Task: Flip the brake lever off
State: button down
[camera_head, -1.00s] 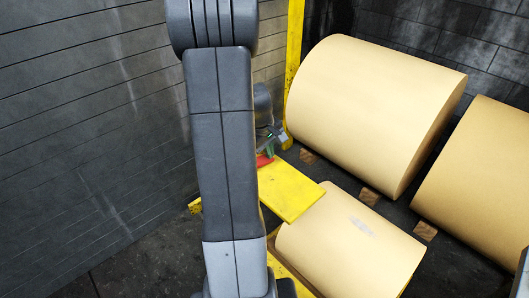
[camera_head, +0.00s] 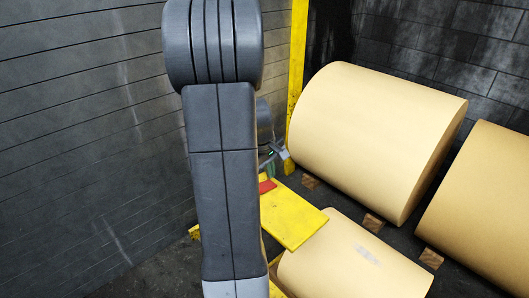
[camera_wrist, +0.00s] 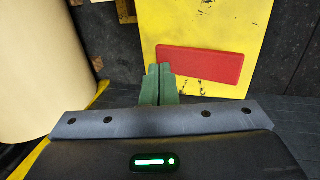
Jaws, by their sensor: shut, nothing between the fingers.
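A red flat bar (camera_wrist: 200,64), which looks like the brake lever, lies across a yellow plate (camera_wrist: 195,25) in the wrist view. In the head view the red bar (camera_head: 267,186) shows at the far end of the yellow plate (camera_head: 293,220), partly behind my arm. My gripper (camera_wrist: 158,70) has green fingers pressed together with nothing between them. In the wrist view the fingertips show just by the bar's left end; I cannot tell whether they touch it. In the head view my gripper (camera_head: 271,156) shows small, just above the bar, partly hidden by my arm.
A yellow post (camera_head: 297,80) rises behind. A dark panelled wall (camera_head: 80,130) fills the left.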

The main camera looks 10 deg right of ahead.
jog(key=v, duration=1)
jog(key=shift+r, duration=0.15)
jog(key=x, duration=0.8)
jog(key=shift+s+a+p, duration=0.25)
jog(key=shift+a+p, duration=0.25)
jog(key=shift+p, duration=0.55)
jog(key=shift+s+a+v, duration=0.1)
jog(key=shift+v, duration=1.4)
jog(key=shift+s+a+v, duration=0.1)
jog(key=shift+a+v, duration=0.05)
jog(key=shift+v, duration=1.3)
jog(key=shift+f, duration=0.25)
